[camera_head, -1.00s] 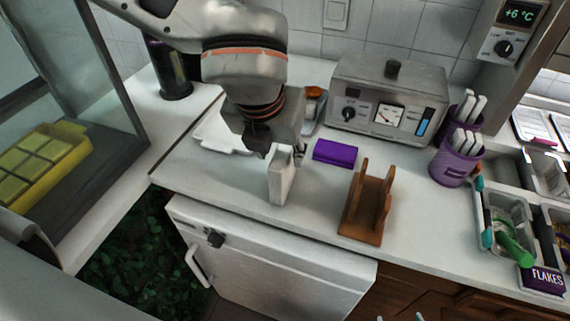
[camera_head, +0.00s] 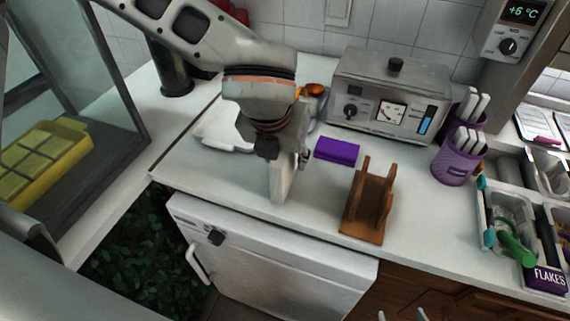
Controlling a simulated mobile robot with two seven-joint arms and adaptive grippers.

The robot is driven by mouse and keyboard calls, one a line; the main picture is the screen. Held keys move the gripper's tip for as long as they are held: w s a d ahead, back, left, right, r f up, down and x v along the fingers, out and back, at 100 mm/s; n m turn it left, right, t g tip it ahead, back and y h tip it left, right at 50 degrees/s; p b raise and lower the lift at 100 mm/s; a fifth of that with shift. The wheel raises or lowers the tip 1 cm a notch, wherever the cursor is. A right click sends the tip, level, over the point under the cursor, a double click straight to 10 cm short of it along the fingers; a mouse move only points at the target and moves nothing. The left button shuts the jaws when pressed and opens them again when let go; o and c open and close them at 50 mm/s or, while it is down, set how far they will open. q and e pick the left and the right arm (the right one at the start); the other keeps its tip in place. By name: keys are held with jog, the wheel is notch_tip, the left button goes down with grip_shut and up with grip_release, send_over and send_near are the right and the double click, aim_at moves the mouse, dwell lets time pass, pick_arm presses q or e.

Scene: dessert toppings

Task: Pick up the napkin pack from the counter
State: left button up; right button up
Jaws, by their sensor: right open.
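My left gripper is not in view.
A brown wooden holder (camera_head: 367,205) stands right of the pack, and a purple packet (camera_head: 337,151) lies behind. A white tray (camera_head: 222,128) lies behind left. A grey appliance (camera_head: 388,99) and purple cups (camera_head: 455,158) stand farther back and right.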

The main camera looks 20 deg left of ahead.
pick_arm(q)
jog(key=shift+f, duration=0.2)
jog(key=shift+b, duration=0.3)
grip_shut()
dwell(0.4)
